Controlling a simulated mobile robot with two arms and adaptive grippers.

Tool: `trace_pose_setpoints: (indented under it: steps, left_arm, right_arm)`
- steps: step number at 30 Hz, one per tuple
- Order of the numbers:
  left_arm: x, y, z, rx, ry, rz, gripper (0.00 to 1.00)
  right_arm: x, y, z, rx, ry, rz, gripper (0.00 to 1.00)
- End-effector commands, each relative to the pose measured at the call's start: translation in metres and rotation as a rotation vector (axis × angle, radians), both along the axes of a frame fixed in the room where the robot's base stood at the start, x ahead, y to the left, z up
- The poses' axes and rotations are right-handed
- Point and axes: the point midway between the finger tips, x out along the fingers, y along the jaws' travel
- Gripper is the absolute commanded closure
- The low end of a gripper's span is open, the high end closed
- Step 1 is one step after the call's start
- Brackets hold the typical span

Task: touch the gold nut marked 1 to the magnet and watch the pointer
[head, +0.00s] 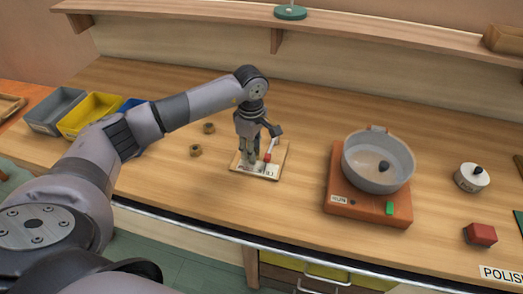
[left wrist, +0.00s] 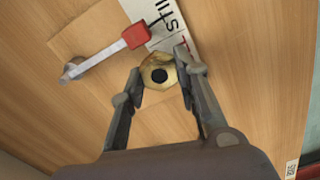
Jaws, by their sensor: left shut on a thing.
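My left gripper (head: 252,164) is shut on a gold nut (left wrist: 158,72), seen between its fingertips in the left wrist view. No number shows on the nut there. The gripper points down over a small wooden board (head: 283,160). The red block (left wrist: 136,36), which looks like the magnet, sits at the end of a pale bar (left wrist: 98,57) on this board. The nut is very close to the red block; I cannot tell if they touch. A white scale card (left wrist: 172,22) with letters lies beside it, and a thin dark pointer tip (left wrist: 156,20) shows over it. My right gripper is out of view.
Two other nuts (head: 209,128) (head: 196,150) lie left of the board. A grey pan (head: 365,175) stands on an orange burner (head: 350,204) to the right. Grey (head: 52,112) and yellow (head: 85,115) bins stand at the left. The table between burner and board is clear.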

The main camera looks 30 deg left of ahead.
Motion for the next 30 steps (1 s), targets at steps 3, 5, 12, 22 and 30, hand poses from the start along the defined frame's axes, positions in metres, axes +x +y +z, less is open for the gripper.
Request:
trace_pose_setpoints:
  steps: [3,5,12,22,30]
  left_arm:
    - [0.0,0.0,0.0,0.0,-0.001,0.0,1.0]
    - [0.0,-0.001,0.0,0.0,-0.001,0.0,1.0]
    - [0.001,-0.004,0.0,-0.001,-0.001,0.0,1.0]
    - [0.002,-0.009,0.0,0.0,-0.001,0.0,1.0]
    - [0.003,-0.013,0.0,0.0,-0.001,0.0,1.0]
  right_arm:
    - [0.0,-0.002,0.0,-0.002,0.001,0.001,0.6]
    - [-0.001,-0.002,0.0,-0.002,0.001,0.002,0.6]
    - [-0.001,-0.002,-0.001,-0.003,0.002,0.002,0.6]
    - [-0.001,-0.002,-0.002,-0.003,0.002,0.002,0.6]
    - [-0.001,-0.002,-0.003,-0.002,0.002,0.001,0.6]
